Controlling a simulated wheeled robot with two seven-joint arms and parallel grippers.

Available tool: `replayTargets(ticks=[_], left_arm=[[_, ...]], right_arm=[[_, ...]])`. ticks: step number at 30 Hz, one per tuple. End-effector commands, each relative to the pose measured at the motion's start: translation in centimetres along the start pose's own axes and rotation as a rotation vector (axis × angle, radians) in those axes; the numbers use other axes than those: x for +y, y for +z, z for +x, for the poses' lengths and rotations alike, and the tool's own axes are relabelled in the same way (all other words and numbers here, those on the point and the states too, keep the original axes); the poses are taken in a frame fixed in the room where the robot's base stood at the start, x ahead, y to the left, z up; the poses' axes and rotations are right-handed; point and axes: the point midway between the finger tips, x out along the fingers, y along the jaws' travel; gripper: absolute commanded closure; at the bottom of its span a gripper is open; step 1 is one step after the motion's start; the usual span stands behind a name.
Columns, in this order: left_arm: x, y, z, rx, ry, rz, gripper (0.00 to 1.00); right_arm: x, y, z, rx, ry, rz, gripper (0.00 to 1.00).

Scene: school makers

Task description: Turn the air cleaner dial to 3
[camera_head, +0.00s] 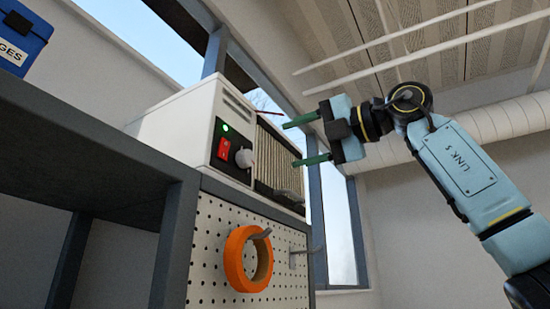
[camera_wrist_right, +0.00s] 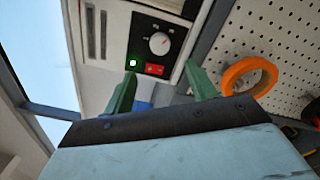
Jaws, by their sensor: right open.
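The air cleaner (camera_head: 175,122) is a white box on top of the pegboard cabinet. Its black front panel holds a pale round dial (camera_head: 244,158), a red switch (camera_head: 224,148) and a lit green lamp. The dial also shows in the right wrist view (camera_wrist_right: 159,43), but its numbers and setting are too small to read. My right gripper (camera_head: 290,144) is open and empty, held apart from the cleaner, to the right of the dial in the head view. In the right wrist view the dial lies beyond and between its green fingers. My left gripper is not in view.
An orange tape roll (camera_head: 236,262) hangs on a hook of the pegboard (camera_head: 208,240) below the cleaner. A dark shelf (camera_head: 90,130) stands at left with a blue box (camera_head: 20,38) on it. Windows are behind; the air around my right gripper is clear.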

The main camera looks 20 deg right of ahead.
Motion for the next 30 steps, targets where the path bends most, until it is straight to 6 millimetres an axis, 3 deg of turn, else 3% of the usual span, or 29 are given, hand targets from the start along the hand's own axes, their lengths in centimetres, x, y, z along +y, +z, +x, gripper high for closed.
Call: replayTargets(ticks=[3, 8, 30], left_arm=[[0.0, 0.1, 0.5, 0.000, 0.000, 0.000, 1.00], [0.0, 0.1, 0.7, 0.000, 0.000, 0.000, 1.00], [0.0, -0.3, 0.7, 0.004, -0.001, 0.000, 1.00]], right_arm=[[-0.1, 0.0, -1.8, -0.001, 0.000, -0.001, 0.43], [0.0, 0.0, -3.0, 0.000, 0.000, -0.001, 0.43], [0.1, 0.0, -3.1, 0.000, 0.000, -0.001, 0.43]])
